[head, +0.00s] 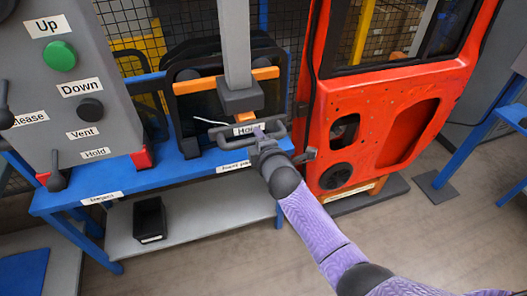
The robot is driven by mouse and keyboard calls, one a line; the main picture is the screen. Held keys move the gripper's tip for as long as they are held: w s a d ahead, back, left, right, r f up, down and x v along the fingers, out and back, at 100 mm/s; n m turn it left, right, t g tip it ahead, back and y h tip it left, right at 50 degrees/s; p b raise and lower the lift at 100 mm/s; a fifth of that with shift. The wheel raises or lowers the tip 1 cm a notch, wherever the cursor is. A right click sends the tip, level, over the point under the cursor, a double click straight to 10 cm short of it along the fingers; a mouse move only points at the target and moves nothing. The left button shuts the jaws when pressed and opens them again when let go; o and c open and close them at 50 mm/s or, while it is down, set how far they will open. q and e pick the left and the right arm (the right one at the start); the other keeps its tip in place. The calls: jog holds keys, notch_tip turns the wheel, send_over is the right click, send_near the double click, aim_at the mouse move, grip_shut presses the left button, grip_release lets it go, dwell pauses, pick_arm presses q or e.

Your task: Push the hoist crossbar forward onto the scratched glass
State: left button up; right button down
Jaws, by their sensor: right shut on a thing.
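The hoist hangs on a grey vertical post (237,45) with a grey block (240,98) at its lower end. An orange bar (190,86) runs across it, and a grey crossbar handle (219,134) with a label starting "Ho" sits below. My right gripper (262,140) is shut on the right part of this handle; its fingertips are small and partly hidden. Behind the hoist, a dark glass pane (203,108) in a black frame stands upright at the blue bench. A thin pale line shows across it. Whether the hoist touches the glass I cannot tell. My left gripper is not in view.
A grey control panel (72,100) with a green button (59,56) and levers fills the left. The blue bench (75,197) has a lower shelf with a black bin (149,220). An orange-red door (400,110) stands close at right. Floor in front is clear.

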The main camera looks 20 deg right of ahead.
jog(key=shift+w, duration=0.3)
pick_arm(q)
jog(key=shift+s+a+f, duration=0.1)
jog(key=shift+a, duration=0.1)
pick_arm(e)
jog(key=shift+r, duration=0.2)
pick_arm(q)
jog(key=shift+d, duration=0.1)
pick_arm(e)
jog(key=c, duration=0.7)
grip_release()
jog(key=shift+o, duration=1.1)
jog(key=shift+w+f, duration=0.15)
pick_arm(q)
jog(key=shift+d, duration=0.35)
